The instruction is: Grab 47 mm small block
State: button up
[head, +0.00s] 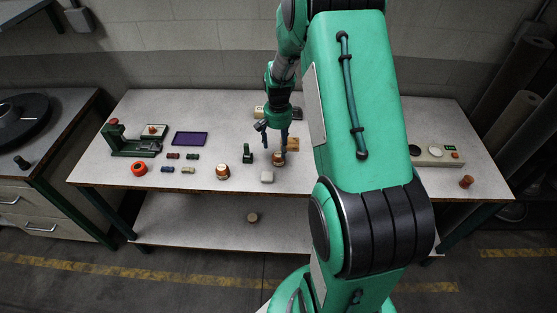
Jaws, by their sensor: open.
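My gripper (273,140) points down over the middle of the table in the head view. Its dark fingers are apart with nothing seen between them. A small rounded tan block (278,158) stands on the table just below and in front of the fingers; I cannot tell whether they touch it. A larger tan and brown round piece (222,172) stands to the left, and a pale grey block (267,177) lies nearer the front. No size marks are readable, so I cannot tell which piece is the 47 mm one.
A dark green post (247,153) stands close left of my gripper, and an orange-brown block (292,144) close right. Further left are small coloured spools (188,170), an orange ring (139,169), a purple tray (189,138) and a green press (130,145). My arm hides the table's right middle.

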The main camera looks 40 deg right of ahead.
aim_at(278, 154)
jog(key=shift+f, duration=1.2)
jog(key=shift+f, duration=0.1)
jog(key=shift+d+f+b, duration=0.1)
jog(key=shift+f+b, duration=0.75)
jog(key=shift+f, duration=1.65)
jog(key=c, duration=1.3)
jog(key=shift+r, duration=0.2)
